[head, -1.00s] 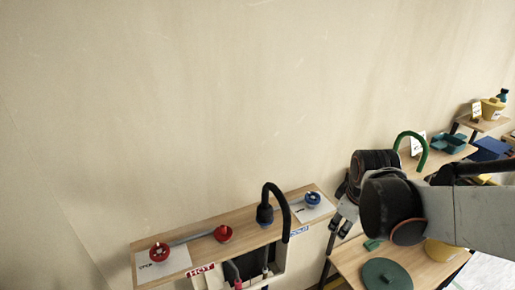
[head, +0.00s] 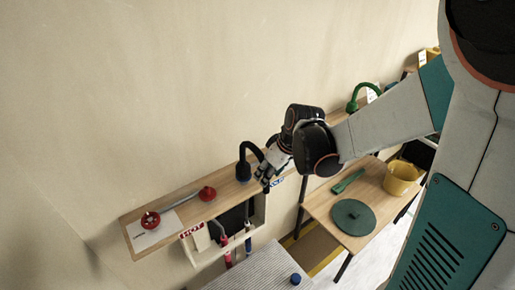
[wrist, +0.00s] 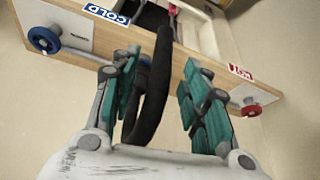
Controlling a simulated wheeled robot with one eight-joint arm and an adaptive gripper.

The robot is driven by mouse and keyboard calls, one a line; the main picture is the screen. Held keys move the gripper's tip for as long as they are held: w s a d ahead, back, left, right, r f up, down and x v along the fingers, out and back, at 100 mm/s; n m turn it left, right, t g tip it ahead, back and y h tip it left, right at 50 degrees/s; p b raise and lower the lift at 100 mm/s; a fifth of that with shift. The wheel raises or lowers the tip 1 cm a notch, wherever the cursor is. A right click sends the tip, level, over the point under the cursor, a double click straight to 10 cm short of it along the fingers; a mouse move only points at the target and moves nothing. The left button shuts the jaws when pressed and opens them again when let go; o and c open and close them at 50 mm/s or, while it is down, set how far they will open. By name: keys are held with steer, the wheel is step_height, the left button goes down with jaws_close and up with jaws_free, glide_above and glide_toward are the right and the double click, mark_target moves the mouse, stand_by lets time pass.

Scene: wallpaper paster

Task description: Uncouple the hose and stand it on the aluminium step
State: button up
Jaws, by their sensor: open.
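A black curved hose (head: 247,153) rises from a dark coupling (head: 243,172) on the wooden wall shelf and bends over to the right. My gripper (head: 268,174) is at the hose's right side, in front of the shelf. In the wrist view the hose (wrist: 157,95) runs between my open fingers (wrist: 160,78), with a gap on the right; contact on the left is unclear. The ridged silver aluminium step (head: 255,272) lies below the shelf, partly cut off by the frame's bottom edge.
A red valve (head: 150,220) and red knob (head: 207,193) are on the shelf. A blue valve (wrist: 44,40) is at its cold end. Red (head: 228,258) and blue (head: 248,243) pipes hang below. A blue cap (head: 296,279) sits on the step. A table (head: 318,205) stands right.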

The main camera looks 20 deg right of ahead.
steer(key=x, duration=0.6)
steer(key=shift+b, duration=0.3)
steer(key=shift+w+a+f, duration=0.1)
jaws_close()
